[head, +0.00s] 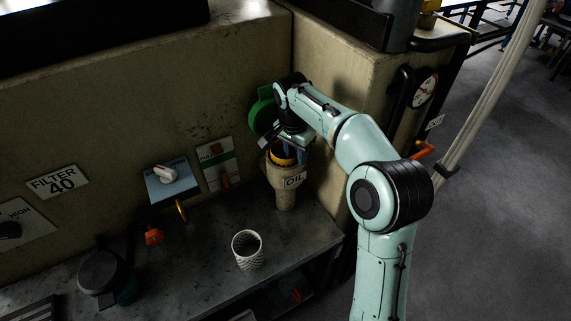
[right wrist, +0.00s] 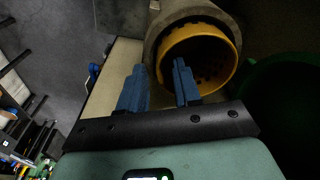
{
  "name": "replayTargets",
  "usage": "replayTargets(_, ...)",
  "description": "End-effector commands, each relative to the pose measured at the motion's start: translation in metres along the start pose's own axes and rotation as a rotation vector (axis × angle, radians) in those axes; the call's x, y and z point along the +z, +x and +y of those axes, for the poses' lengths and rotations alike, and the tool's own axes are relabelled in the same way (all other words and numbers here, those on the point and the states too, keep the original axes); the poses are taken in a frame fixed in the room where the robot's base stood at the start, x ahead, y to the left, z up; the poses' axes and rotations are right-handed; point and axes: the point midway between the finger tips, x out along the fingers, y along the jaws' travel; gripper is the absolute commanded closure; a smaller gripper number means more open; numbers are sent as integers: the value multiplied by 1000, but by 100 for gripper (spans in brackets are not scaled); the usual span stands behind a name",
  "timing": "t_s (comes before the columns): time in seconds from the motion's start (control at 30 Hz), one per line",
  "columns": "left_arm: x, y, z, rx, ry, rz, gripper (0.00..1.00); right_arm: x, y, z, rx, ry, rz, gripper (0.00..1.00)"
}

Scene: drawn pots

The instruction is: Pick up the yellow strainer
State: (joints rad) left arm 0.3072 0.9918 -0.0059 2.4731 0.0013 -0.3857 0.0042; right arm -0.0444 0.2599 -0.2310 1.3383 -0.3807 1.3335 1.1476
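The yellow strainer (head: 281,159) sits in the mouth of the beige filler neck labelled OIL (head: 284,192). In the right wrist view the strainer (right wrist: 222,38) shows as a yellow ring with holes around its dark inside. My right gripper (head: 292,153) is at the neck's mouth, partly covering the strainer. In the right wrist view its blue fingers (right wrist: 160,68) are apart, one on each side of the near part of the yellow rim. I cannot tell whether they touch it. My left gripper is out of view.
A green lid (head: 262,112) stands open behind the neck. A white patterned cup (head: 247,250) stands on the dark bench (head: 200,265). A dark round lid (head: 100,272) is at the left. The wall stands close behind the neck.

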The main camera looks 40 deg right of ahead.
Motion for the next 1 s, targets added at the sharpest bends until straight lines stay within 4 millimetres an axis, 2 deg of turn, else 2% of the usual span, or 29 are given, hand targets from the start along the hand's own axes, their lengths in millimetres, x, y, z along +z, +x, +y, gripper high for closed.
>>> replayTargets(0.03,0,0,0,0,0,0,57,0,-1,0,0,0,0,67)
replayTargets(0.07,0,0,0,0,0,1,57,0,-1,0,0,0,0,74)
replayTargets(0.13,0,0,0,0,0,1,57,0,-1,0,0,0,0,97)
replayTargets(0.17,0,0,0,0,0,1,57,0,-1,0,-1,0,0,100)
replayTargets(1.0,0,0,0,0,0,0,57,0,-1,0,0,0,0,100)
